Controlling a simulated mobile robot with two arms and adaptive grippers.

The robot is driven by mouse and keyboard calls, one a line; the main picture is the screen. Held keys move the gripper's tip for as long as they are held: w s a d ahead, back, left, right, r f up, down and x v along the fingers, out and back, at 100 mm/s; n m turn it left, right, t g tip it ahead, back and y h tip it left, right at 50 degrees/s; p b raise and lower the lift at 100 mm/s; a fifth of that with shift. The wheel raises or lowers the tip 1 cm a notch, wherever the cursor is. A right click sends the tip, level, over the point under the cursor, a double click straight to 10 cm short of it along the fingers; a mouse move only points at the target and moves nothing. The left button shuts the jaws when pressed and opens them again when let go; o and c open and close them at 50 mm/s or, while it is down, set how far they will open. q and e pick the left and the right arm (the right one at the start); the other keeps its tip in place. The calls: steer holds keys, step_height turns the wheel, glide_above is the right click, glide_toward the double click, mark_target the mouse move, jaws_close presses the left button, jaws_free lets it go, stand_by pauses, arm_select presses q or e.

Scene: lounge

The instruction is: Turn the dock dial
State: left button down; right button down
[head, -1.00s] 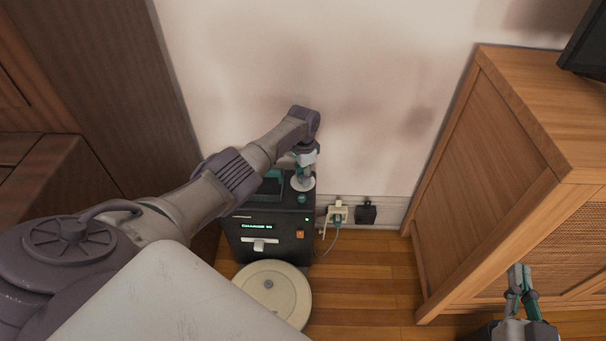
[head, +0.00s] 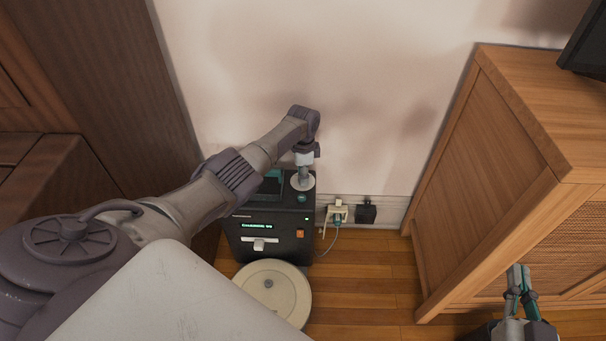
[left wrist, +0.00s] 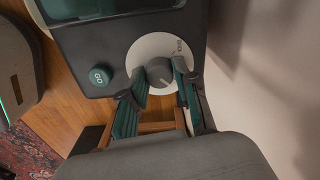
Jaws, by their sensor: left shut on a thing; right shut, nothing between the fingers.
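The dock (head: 270,246) is a dark box against the wall, with a small lit display (head: 257,226) on its front. Its dial (left wrist: 159,72) is a grey knob on a white disc (left wrist: 147,48), on the dock's top. My left gripper (left wrist: 161,78) is shut on the dial, one teal finger on each side. In the head view the left gripper (head: 304,174) points down at the white disc, and the knob is hidden. My right gripper (head: 518,268) is shut and empty at the lower right, away from the dock.
A teal GO button (left wrist: 99,76) sits beside the dial. A round cream robot vacuum (head: 272,291) lies before the dock. Plugs (head: 337,213) and a cable are on the wall to its right. A wooden cabinet (head: 490,150) stands further right. Wood floor between is clear.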

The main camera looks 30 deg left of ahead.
arm_select(q)
steer(key=c, duration=0.8)
jaws_free()
steer(key=shift+c, duration=0.2)
step_height(320, 180, up, 12)
